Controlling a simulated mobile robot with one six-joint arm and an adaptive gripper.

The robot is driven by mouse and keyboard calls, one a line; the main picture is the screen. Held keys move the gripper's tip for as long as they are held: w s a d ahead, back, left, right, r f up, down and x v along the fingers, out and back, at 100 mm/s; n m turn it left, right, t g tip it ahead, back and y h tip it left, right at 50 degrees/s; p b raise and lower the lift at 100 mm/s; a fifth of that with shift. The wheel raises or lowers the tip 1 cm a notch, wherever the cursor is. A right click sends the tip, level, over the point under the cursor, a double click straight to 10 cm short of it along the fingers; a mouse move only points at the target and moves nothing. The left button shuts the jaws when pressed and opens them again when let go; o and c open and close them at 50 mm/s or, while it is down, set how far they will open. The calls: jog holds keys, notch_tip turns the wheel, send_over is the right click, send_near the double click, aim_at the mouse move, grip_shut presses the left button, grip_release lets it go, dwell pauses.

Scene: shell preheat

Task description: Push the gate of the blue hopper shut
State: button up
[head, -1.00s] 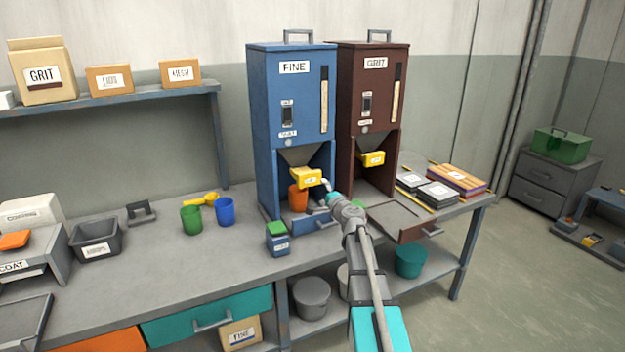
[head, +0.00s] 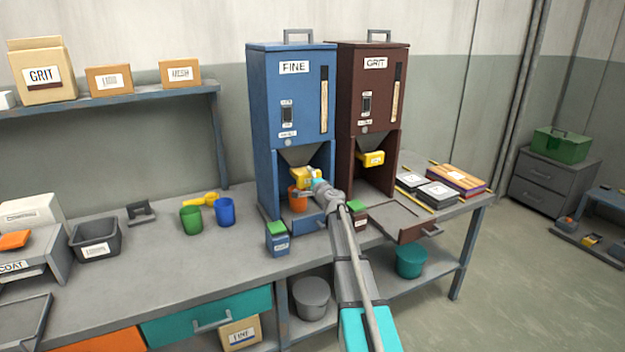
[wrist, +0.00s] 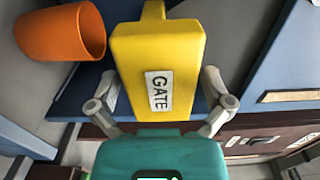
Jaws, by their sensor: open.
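The blue hopper (head: 292,95), labelled FINE, stands on the bench at the back. Its yellow gate (head: 302,178) sits below the funnel, partly covered by my gripper (head: 313,180) in the head view. In the wrist view the yellow block (wrist: 158,45), labelled GATE, fills the middle. The fingers of my gripper (wrist: 160,93) are open, one on each side of the block's near end. I cannot tell whether they touch it. An orange cup (head: 298,202) stands under the gate; it also shows in the wrist view (wrist: 60,34).
The dark red GRIT hopper (head: 370,90) stands right beside the blue one, with its own yellow gate (head: 371,158). Small green-topped boxes stand in front, one blue (head: 278,243) and one dark red (head: 358,219). A green cup (head: 191,220) and blue cup (head: 225,212) stand left.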

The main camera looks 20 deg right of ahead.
aim_at(303, 173)
jog(key=c, duration=1.2)
jog(key=shift+o, duration=0.2)
jog(key=shift+w+a, duration=0.1)
jog(key=shift+w, duration=2.35)
jog(key=o, duration=1.2)
jog(key=shift+w, duration=0.1)
jog(key=shift+c, duration=0.2)
jog(key=shift+s, duration=0.2)
jog(key=s, duration=1.1)
jog(key=shift+s, duration=0.4)
